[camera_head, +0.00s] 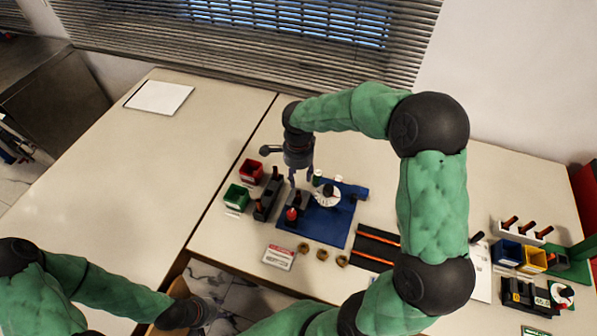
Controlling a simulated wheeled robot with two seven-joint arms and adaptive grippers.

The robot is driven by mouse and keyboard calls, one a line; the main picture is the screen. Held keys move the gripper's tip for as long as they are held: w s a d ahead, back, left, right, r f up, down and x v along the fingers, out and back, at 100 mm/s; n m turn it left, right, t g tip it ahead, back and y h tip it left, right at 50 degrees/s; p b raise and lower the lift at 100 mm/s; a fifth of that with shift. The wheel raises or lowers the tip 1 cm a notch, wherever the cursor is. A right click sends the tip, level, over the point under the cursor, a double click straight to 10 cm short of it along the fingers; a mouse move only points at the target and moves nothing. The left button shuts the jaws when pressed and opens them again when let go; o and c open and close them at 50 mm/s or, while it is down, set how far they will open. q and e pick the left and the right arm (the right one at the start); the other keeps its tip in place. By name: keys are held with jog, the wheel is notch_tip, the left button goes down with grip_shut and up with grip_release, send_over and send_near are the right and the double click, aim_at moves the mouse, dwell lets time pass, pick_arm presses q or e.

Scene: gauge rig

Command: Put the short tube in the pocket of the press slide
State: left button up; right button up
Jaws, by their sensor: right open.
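My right gripper (300,180) is open and points down over the left part of a blue base plate (335,226). On the plate stand a dark block with a red knob (292,214) and a round white part with a dark centre (327,195). Several small brass-coloured ring-like pieces (322,254) lie in a row in front of the plate; I cannot tell whether one is the short tube. I cannot make out the press slide or its pocket for certain. My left gripper (206,318) is low at the table's front edge, away from these parts; its fingers are unclear.
A red bin (251,171), a green bin (237,197) and a dark rack (268,195) stand left of the plate. A black mat with orange strips (376,246) lies right. Blue (507,253) and yellow (533,260) bins stand far right. The left table is mostly clear.

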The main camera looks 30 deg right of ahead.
aim_at(298, 193)
notch_tip(298, 193, down, 10)
jog(key=shift+b, duration=1.05)
jog(key=shift+c, duration=0.2)
grip_shut()
jog(key=shift+s+a, duration=0.15)
grip_release()
